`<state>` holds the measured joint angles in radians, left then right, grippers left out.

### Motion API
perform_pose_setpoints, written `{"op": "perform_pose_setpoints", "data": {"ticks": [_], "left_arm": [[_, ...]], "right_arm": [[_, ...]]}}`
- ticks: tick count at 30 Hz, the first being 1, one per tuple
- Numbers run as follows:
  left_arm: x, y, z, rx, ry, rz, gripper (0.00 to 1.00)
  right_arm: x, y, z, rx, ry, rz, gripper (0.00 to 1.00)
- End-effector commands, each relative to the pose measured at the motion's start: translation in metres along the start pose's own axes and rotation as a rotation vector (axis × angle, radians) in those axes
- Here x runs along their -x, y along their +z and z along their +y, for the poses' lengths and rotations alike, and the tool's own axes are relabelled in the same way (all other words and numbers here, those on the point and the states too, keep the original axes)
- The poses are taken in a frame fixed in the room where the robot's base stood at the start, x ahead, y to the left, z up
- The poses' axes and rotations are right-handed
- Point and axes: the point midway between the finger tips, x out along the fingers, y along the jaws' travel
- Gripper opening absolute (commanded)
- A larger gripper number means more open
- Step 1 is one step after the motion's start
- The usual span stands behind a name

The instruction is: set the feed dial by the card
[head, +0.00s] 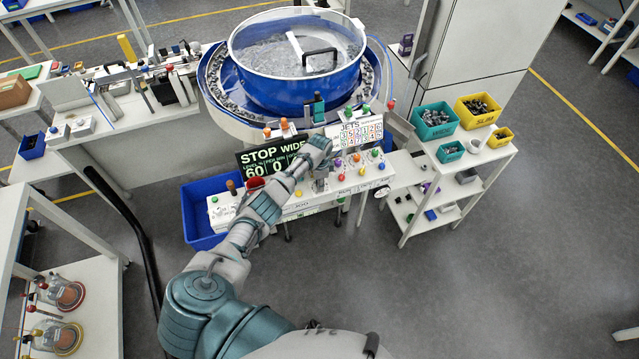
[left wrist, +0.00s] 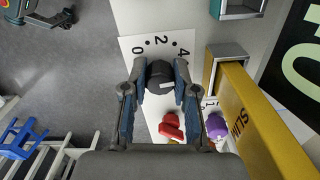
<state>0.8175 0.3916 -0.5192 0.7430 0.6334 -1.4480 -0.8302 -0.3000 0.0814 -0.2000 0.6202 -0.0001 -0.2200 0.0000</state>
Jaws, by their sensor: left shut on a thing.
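My left gripper (head: 319,184) is at the front of the white control panel below the feeder bowl. In the left wrist view its two fingers (left wrist: 159,76) are shut on a round black dial (left wrist: 160,72) from both sides. A white mark on the dial points to the right in that view. The white scale plate (left wrist: 128,45) behind it shows 0, 2 and 4. The card (head: 357,131), headed JETS with rows of numbers, stands on the right of the panel; its small figures are hard to read. My right gripper is not in view.
A dark display (head: 262,160) reads STOP WIDE, 60 and 0. A yellow bar marked SLIM (left wrist: 250,115), a red knob (left wrist: 171,127) and a purple knob (left wrist: 216,126) are close to the fingers. The blue bowl (head: 300,82) stands behind.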

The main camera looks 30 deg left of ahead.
Motion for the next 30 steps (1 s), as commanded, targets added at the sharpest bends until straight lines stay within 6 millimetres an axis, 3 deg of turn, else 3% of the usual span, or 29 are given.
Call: {"op": "perform_pose_setpoints", "data": {"ticks": [9, 23, 24, 27, 30], "left_arm": [[0.0045, -0.0051, -0.0028, -0.099, -0.012, 0.015, 0.0], [0.0044, -0.0055, -0.0023, -0.112, -0.011, 0.015, 0.0], [0.0044, -0.0055, -0.0023, -0.112, -0.011, 0.015, 0.3], [0.0039, -0.0048, -0.002, -0.111, -0.009, 0.013, 0.53], [0.0028, -0.0034, -0.0011, -0.11, -0.007, 0.01, 0.53]], "right_arm": [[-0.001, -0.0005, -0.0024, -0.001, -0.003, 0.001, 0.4], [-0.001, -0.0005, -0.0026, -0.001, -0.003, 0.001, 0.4], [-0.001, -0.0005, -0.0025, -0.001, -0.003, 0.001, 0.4], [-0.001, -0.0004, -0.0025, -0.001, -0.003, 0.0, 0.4], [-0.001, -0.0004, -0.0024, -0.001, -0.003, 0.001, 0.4]]}}
